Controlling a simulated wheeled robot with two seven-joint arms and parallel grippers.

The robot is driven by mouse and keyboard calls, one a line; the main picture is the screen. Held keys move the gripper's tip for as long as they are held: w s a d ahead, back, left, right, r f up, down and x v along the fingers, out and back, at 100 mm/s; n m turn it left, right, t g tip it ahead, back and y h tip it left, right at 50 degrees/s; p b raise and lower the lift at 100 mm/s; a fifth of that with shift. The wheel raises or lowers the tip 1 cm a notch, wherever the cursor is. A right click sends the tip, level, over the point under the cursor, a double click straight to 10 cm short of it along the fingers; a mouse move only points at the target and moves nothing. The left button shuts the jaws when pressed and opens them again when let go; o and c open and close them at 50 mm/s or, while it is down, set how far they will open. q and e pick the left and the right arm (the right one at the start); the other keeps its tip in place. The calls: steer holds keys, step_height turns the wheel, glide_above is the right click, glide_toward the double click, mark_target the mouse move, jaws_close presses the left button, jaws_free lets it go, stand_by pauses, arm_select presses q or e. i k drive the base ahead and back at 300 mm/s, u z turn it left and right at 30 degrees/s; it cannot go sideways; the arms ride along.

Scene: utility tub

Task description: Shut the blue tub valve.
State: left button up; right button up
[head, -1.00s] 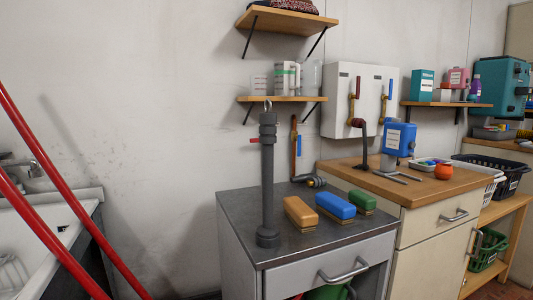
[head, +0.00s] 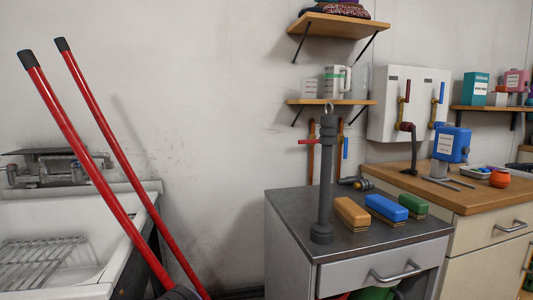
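Two blue valve handles are in view, and I cannot tell from labels which is the tub's. One blue handle (head: 345,148) is on a copper wall pipe behind the grey cabinet; it stands upright, roughly along its pipe. A red handle (head: 308,141) beside it lies level across its own pipe. The other blue handle (head: 441,92) stands upright on a brass fitting at the white wall box (head: 423,110), right of an upright red handle (head: 407,90). The white tub (head: 30,222) with a metal tap (head: 75,172) is at the left. Neither gripper shows.
Two red poles with black ends (head: 95,160) rise in front of the tub. The grey cabinet (head: 290,203) carries a dark post (head: 326,180) and orange, blue and green brushes (head: 386,207). A wooden counter (head: 470,190) stands right. Bare wall lies between tub and cabinet.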

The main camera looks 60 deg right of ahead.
mark_target(345, 139)
steer(key=u, duration=0.25)
steer(key=k, duration=1.1)
steer(key=z, duration=1.4)
